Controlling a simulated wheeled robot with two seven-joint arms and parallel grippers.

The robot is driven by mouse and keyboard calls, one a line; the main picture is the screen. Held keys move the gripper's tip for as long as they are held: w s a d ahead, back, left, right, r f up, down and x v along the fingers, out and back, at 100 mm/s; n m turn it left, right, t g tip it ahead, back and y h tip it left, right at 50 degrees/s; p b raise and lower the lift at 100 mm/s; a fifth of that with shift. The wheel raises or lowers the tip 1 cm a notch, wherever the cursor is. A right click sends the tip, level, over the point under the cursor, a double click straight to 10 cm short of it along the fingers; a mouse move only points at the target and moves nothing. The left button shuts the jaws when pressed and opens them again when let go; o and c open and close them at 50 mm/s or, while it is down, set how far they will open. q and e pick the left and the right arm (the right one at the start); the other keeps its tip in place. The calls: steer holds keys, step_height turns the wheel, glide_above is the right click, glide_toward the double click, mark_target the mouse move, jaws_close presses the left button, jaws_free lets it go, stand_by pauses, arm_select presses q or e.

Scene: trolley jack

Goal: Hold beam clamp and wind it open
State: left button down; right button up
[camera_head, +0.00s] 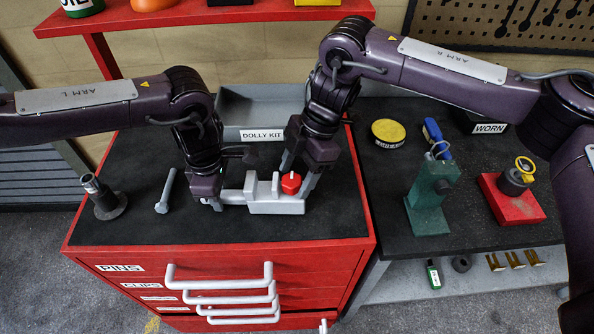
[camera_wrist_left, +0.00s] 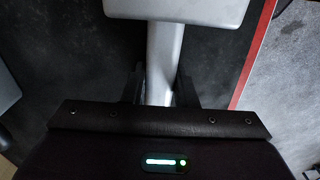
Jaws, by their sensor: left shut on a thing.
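The grey beam clamp (camera_head: 275,207) lies on the black top of the red cabinet, with a block body, upright jaws and a bar out to the left. A red knob (camera_head: 291,184) is at its right end. My left gripper (camera_head: 220,203) is shut on the clamp's bar. In the left wrist view the bar (camera_wrist_left: 161,62) runs between my left fingers (camera_wrist_left: 160,88) to the wider body (camera_wrist_left: 175,8). My right gripper (camera_head: 297,178) is at the red knob, with a finger on either side. I cannot tell whether they touch it.
A grey bolt (camera_head: 165,191) and a dark stand (camera_head: 105,200) are on the left of the cabinet top (camera_head: 150,228). A grey DOLLY KIT bin (camera_head: 240,112) stands behind. The right bench holds a green tool (camera_head: 432,195) and a red block (camera_head: 512,200).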

arm_select(q)
steer(key=shift+r, duration=0.1)
steer(key=shift+w, duration=0.1)
arm_select(e)
steer(key=v, duration=1.2)
steer(key=shift+w, duration=0.15)
arm_select(q)
steer(key=c, duration=1.1)
jaws_free()
